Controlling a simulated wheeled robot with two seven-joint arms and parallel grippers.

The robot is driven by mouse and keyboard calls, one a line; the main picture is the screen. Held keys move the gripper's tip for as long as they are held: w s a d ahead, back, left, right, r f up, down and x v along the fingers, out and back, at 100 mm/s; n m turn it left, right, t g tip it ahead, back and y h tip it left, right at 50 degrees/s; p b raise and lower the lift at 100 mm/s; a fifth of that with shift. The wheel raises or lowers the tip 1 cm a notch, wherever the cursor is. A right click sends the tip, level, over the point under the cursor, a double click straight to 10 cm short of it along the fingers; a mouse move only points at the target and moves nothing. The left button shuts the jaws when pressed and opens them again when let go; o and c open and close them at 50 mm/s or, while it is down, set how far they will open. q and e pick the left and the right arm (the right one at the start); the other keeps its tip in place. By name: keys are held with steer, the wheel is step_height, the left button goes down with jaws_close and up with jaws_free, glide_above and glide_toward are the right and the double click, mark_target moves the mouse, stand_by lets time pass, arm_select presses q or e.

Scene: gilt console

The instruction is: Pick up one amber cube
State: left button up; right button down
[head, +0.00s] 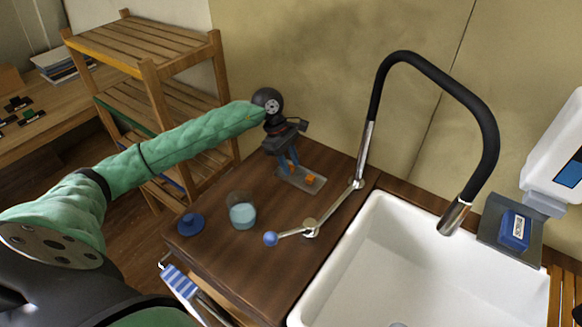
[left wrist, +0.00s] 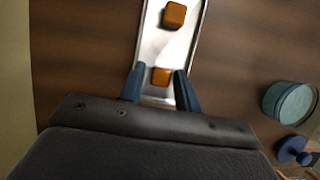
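A narrow metallic tray (head: 293,183) lies on the dark wooden counter; it also shows in the left wrist view (left wrist: 152,47). One amber cube (head: 310,179) shows on it in the head view. The left wrist view shows two: a far amber cube (left wrist: 174,14) up the tray, and a near amber cube (left wrist: 161,76) between my fingers. My left gripper (head: 291,167) points down over the tray's near-left end. Its blue fingers stand apart on either side of the near cube (left wrist: 160,70), with small gaps visible. In the head view the fingers hide this cube. My right gripper is out of view.
A glass (head: 243,214) with pale blue contents and a blue knobbed lid (head: 190,223) stand left on the counter. The white sink (head: 372,245) is front right.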

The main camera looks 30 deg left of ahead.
arm_select(q)
steer(key=shift+s+f, duration=0.15)
steer(key=shift+s, duration=0.05)
steer(key=shift+w, duration=0.1)
jaws_close()
